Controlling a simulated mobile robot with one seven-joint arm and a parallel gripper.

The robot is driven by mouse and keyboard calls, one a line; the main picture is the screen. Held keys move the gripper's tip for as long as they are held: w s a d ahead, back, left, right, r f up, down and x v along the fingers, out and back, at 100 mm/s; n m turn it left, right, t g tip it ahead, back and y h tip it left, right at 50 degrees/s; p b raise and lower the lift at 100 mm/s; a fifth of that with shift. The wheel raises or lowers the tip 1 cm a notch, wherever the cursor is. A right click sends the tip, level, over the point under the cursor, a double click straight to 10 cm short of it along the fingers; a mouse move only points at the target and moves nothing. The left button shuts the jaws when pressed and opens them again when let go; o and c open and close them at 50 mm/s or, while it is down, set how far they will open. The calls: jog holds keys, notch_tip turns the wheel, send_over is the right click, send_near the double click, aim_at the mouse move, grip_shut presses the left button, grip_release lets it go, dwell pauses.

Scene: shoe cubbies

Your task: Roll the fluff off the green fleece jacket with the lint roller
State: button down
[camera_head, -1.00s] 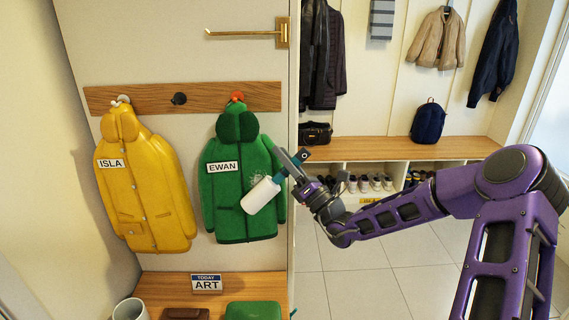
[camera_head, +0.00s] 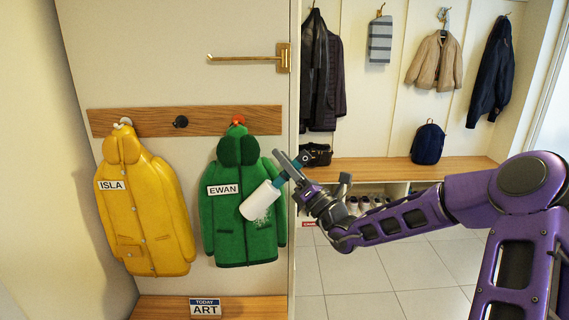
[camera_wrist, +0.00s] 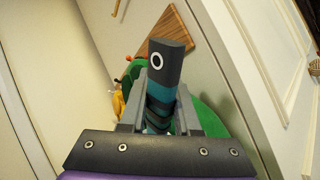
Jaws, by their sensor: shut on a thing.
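The green fleece jacket (camera_head: 232,235) hangs on the orange-red peg and has an EWAN name label (camera_head: 223,190). Pale fluff (camera_head: 264,220) shows on its lower right front. The lint roller's white cylinder (camera_head: 260,200) lies tilted in front of the jacket, just above and left of the fluff. I cannot tell whether it touches the cloth. My gripper (camera_head: 287,167) is shut on the roller's teal and dark handle, at the jacket's right edge. In the wrist view the handle (camera_wrist: 166,75) stands between the fingers, with green jacket partly hidden behind it.
A yellow ISLA jacket (camera_head: 150,225) hangs close on the left. A black peg (camera_head: 180,122) between them is empty. A brass arm (camera_head: 245,59) juts out above. The panel's edge (camera_head: 292,220) is right of the green jacket. A wooden bench (camera_head: 160,306) with a TODAY ART sign lies below.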

notch_tip(320, 180, down, 10)
jog(key=b, duration=0.2)
jog(key=shift+w+f, duration=0.25)
dwell(0.8)
jog(key=s+p, duration=0.2)
jog(key=s, duration=0.4)
jog(key=shift+d, duration=0.3)
dwell(0.3)
